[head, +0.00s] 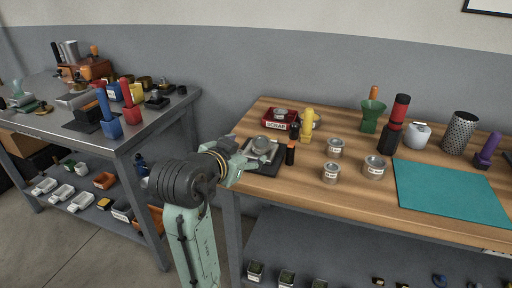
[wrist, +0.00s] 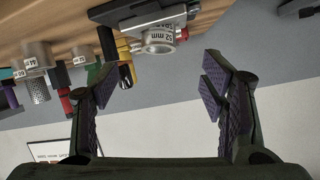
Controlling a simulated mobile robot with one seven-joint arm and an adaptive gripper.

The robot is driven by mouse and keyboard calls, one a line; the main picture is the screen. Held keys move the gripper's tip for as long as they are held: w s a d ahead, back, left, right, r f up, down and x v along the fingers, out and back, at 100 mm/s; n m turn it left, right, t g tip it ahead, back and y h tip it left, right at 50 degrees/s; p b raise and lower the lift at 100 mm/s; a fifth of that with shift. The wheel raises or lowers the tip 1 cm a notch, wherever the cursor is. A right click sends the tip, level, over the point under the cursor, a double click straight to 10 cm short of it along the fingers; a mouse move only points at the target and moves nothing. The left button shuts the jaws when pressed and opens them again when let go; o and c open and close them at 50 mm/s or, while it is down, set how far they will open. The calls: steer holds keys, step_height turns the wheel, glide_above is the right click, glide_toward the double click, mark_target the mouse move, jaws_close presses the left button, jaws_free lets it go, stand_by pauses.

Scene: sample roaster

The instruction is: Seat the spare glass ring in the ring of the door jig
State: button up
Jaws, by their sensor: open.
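A grey fixture with a short round ring, which looks like the door jig (head: 262,147), sits on a dark base at the table's front left corner. In the wrist view, which is upside down, a metal ring marked 52 mm (wrist: 158,40) shows on a grey plate. My gripper (head: 246,160) is close to the left side of that fixture. In the wrist view my gripper (wrist: 160,82) is open, with nothing between its fingers and the marked ring beyond them. I cannot pick out the spare glass ring for certain; a grey round piece (head: 281,113) lies in a red tray.
The red SCRAP tray (head: 270,124), a yellow tool (head: 306,126) and a black, orange-topped piece (head: 290,154) stand close to the fixture. Several labelled tins, including one (head: 374,167), stand to the right. A teal mat (head: 450,190) is bare. A steel bench (head: 150,125) stands left.

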mark_target(260, 144)
steer(key=x, duration=0.4)
steer(key=shift+p+x, duration=0.85)
steer(key=shift+x, duration=1.95)
steer(key=shift+d, duration=0.1)
steer(key=c, duration=1.4)
steer(key=shift+r, duration=0.1)
